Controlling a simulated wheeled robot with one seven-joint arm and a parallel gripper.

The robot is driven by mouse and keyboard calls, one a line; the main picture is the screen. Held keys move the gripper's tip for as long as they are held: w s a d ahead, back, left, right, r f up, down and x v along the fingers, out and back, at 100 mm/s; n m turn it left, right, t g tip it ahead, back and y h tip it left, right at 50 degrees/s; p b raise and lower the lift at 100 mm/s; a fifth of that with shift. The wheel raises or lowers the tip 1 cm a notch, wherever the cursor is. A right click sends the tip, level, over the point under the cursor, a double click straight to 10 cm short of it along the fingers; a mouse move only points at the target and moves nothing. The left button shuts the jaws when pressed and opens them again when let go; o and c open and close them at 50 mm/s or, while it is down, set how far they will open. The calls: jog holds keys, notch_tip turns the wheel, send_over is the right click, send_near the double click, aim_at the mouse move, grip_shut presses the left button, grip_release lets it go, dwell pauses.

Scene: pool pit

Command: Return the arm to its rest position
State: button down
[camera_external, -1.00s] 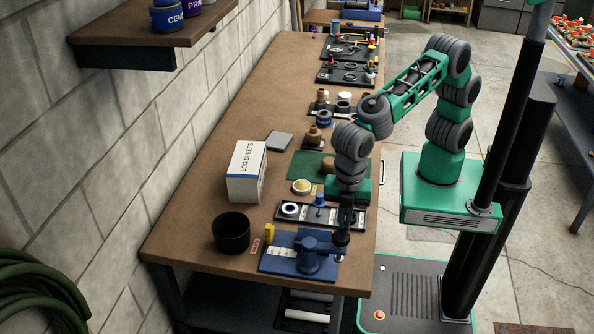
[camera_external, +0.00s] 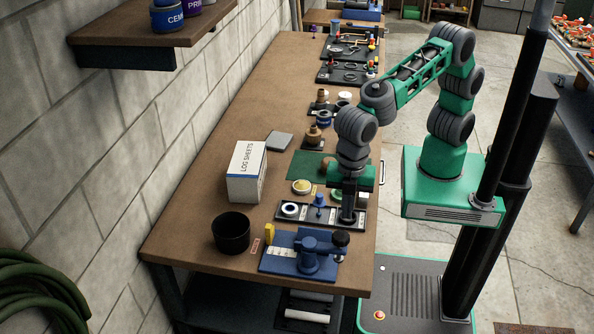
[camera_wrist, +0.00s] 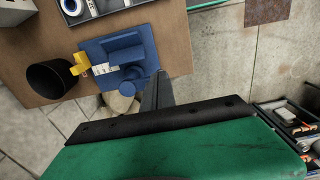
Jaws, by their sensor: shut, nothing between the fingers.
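My arm, green with grey joints, reaches from its base over the right side of the workbench (camera_external: 190,215). My gripper (camera_external: 347,217) points down, shut and empty, over the right end of the black tray (camera_external: 268,214). In the wrist view my gripper (camera_wrist: 158,97) shows as dark fingers together, beside the blue fixture (camera_wrist: 125,48). In the external view the blue fixture (camera_external: 309,262) stands at the bench's near end, just nearer than the gripper. I cannot tell whether the fingertips touch the tray.
A black cup (camera_external: 231,233) and a white LOG SHEETS box (camera_external: 244,178) stand left of the tools. Several fittings and tool trays (camera_external: 345,73) line the bench farther back. A black column (camera_external: 500,170) rises right of the arm. The bench's left strip is mostly clear.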

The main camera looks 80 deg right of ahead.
notch_tip(320, 180, up, 2)
jog(key=shift+r+p, duration=0.15)
jog(key=shift+p, duration=0.3)
